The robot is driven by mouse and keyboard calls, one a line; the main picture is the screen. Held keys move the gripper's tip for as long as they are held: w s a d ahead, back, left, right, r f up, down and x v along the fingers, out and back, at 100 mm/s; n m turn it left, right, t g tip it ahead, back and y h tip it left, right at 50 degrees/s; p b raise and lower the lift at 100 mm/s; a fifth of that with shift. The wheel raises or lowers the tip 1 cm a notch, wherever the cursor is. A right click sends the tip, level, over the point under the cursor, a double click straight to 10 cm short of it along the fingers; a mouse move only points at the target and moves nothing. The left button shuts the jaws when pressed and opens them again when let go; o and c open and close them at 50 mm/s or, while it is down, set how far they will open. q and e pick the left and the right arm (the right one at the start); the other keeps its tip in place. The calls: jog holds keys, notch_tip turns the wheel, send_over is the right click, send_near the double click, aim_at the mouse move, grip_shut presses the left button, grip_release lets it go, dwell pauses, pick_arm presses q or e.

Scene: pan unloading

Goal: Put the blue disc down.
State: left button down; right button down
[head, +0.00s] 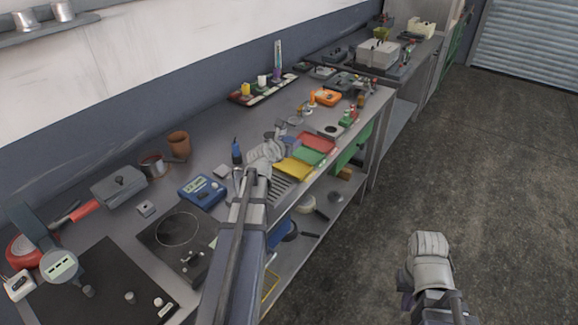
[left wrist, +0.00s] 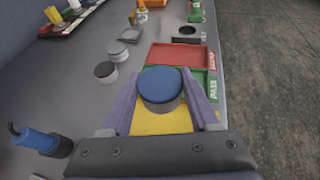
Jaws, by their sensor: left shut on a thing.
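A blue disc (left wrist: 160,85) with a dark grey side sits between the two purple fingers of my left gripper (left wrist: 162,95), which is shut on it. It is over the yellow tray (left wrist: 160,122) and overlaps the green tray (left wrist: 204,82) in the left wrist view; its exact height cannot be told. The red tray (left wrist: 175,53) lies just beyond. In the head view my left gripper (head: 270,152) is beside the yellow tray (head: 294,168), the green tray (head: 311,156) and the red tray (head: 318,142). My right gripper (head: 428,246) is over the floor, its fingers unclear.
Grey discs (left wrist: 105,70) stand on the bench left of the trays. A blue bottle-like tool (left wrist: 38,139) stands near my left gripper. A blue meter (head: 203,190) and a cooking plate (head: 178,232) lie nearer. The floor at right is clear.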

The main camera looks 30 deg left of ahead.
pick_arm(q)
notch_tip(320, 180, down, 4)
jog(key=b, duration=0.3)
jog(key=shift+f, duration=0.2)
jog(key=shift+f, duration=0.1)
notch_tip(320, 180, down, 4)
jog(key=b, duration=0.4)
jog(key=shift+r, duration=0.25)
jog(key=shift+f, duration=0.15)
jog(key=shift+c, duration=0.7)
grip_release()
